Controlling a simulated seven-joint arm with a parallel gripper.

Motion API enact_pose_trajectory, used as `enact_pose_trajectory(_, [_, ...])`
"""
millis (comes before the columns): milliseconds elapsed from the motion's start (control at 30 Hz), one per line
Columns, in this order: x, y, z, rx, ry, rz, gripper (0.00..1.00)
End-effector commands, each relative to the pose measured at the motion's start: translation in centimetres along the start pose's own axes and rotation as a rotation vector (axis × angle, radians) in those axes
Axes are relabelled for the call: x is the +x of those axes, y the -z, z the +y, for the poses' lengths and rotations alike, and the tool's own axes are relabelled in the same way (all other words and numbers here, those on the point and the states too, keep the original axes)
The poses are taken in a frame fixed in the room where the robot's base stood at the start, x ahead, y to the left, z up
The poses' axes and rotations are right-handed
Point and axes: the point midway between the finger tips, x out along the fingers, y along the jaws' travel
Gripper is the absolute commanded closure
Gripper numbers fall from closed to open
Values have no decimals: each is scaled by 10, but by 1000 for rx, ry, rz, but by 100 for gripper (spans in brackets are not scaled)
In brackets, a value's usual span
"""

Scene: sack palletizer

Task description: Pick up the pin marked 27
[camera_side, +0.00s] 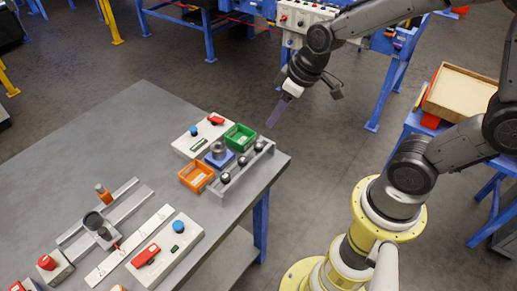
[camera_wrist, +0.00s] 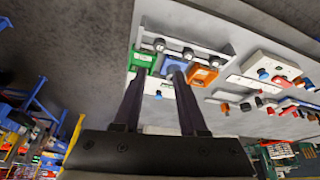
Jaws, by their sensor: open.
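A grey rack (camera_side: 232,190) stands near the right corner of the grey table and holds three dark, round-topped pins: a near one (camera_side: 225,178), a middle one (camera_side: 242,161) and a far one (camera_side: 259,146). They also show in the wrist view as a left (camera_wrist: 159,44), a middle (camera_wrist: 188,53) and a right one (camera_wrist: 215,63). No number is readable, so I cannot tell which is 27. My gripper (camera_side: 271,123) is open and empty, above and beyond the far end of the rack. Its fingers (camera_wrist: 158,75) show apart in the wrist view.
Control boxes stand behind (camera_side: 190,143) and in front (camera_side: 178,243). The table's left part (camera_side: 90,140) is clear.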

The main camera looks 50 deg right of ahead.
Motion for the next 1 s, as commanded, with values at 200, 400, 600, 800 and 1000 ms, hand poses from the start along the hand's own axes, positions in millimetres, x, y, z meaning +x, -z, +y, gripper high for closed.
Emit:
enact_pose_trajectory(200, [42,-2,-1,-1,2,-5,58])
enact_pose_trajectory(400, [68,-1,0,-1,0,0,58])
enact_pose_trajectory(600, [80,-1,0,-1,0,1,58])
enact_pose_trajectory(800, [108,-7,1,0,-1,-2,58])
enact_pose_trajectory(1000, [125,-6,1,-1,-1,1,58])
